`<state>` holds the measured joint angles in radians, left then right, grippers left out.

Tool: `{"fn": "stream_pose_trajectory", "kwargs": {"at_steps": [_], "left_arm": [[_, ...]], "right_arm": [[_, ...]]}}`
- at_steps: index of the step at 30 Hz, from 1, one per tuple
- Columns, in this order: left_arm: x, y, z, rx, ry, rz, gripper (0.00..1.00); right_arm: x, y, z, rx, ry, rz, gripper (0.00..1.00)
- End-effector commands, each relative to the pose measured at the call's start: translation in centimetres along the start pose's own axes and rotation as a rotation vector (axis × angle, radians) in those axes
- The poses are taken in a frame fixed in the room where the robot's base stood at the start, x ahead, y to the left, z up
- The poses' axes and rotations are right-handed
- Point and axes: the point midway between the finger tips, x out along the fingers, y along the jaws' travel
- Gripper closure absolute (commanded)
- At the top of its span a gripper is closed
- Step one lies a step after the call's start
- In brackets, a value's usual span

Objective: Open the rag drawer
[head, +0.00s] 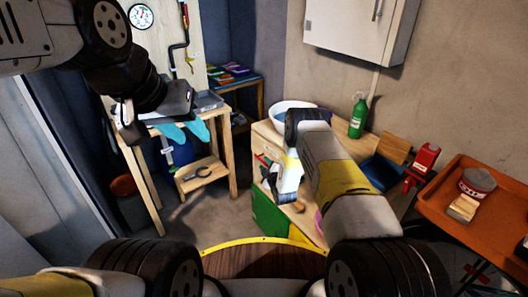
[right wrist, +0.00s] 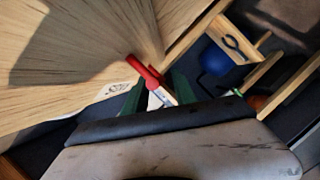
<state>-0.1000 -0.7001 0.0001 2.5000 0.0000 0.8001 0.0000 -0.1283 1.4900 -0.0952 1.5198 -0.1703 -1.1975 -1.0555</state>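My right gripper (right wrist: 157,92) is close to the red handle.
A white basin (head: 292,110), green bottle (head: 357,117) and blue dustpan (head: 382,172) are on the cabinet top. An orange cart (head: 450,205) stands at right. Bare floor (head: 213,215) lies between workbench and cabinet.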

Motion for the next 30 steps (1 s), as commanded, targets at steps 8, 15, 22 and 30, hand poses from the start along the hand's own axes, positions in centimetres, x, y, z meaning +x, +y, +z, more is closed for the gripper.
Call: {"fn": "stream_pose_trajectory", "kwargs": {"at_steps": [8,15,22,30], "left_arm": [[0.0,0.0,0.0,0.0,0.0,0.0,0.64],[0.0,0.0,0.0,0.0,0.0,0.0,0.64],[0.0,0.0,0.0,0.0,0.0,0.0,0.64],[0.0,0.0,0.0,0.0,0.0,0.0,0.64]], "right_arm": [[1.8,0.0,0.0,0.0,-0.001,-0.001,0.67],[1.9,0.0,0.0,0.001,-0.001,-0.001,0.71],[1.8,0.0,0.0,0.001,-0.001,-0.001,1.0],[1.8,0.0,0.0,0.001,-0.001,-0.001,1.0]]}}
